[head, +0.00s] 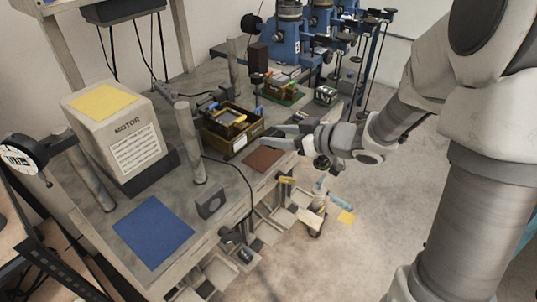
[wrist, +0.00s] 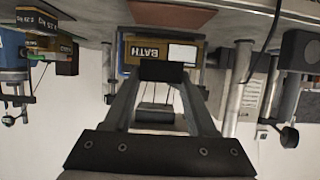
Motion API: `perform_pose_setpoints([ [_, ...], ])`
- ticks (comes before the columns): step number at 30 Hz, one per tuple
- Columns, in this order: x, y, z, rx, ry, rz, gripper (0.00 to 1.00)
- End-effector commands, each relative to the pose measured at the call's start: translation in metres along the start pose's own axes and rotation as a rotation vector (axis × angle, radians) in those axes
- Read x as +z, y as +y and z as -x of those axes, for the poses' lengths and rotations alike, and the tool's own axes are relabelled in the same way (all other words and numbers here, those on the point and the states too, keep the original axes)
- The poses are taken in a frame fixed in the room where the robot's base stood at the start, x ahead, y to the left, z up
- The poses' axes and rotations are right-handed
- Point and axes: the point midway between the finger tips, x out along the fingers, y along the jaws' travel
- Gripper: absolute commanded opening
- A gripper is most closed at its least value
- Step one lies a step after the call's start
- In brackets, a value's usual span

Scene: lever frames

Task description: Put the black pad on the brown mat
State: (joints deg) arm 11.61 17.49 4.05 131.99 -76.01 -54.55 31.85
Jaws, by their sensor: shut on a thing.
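My gripper (wrist: 162,80) is shut on the black pad (wrist: 162,71), a small dark block spanning its fingertips in the wrist view. In the head view my gripper (head: 268,141) reaches in from the right, at the bench's right edge, just above and behind the brown mat. The pad cannot be made out there. The brown mat (head: 263,159) lies flat near that edge, with nothing seen on it. It also shows at the top of the wrist view (wrist: 172,14), which is upside down. The pad appears apart from the mat.
A yellow-brown box (head: 225,143), marked BATH in the wrist view, stands just left of the mat. A grey post (head: 190,142), a small grey block (head: 211,203), a blue mat (head: 153,232) and a MOTOR box (head: 118,130) are further left. Blue machines (head: 290,40) stand behind.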

Motion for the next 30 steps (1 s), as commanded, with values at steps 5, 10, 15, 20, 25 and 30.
perform_pose_setpoints([
  [5, 0.004, -0.006, -0.024, -0.001, 0.003, 0.001, 0.0],
  [10, 0.011, -0.007, -0.03, 0.0, 0.002, -0.002, 0.0],
  [15, 0.036, -0.007, -0.04, 0.0, 0.0, -0.002, 0.0],
  [20, 0.041, -0.007, -0.042, 0.001, 0.003, 0.001, 0.0],
  [25, 0.041, -0.007, -0.042, 0.001, 0.003, 0.001, 0.0],
  [30, 0.045, -0.007, -0.043, 0.001, 0.0, 0.0, 0.63],
])
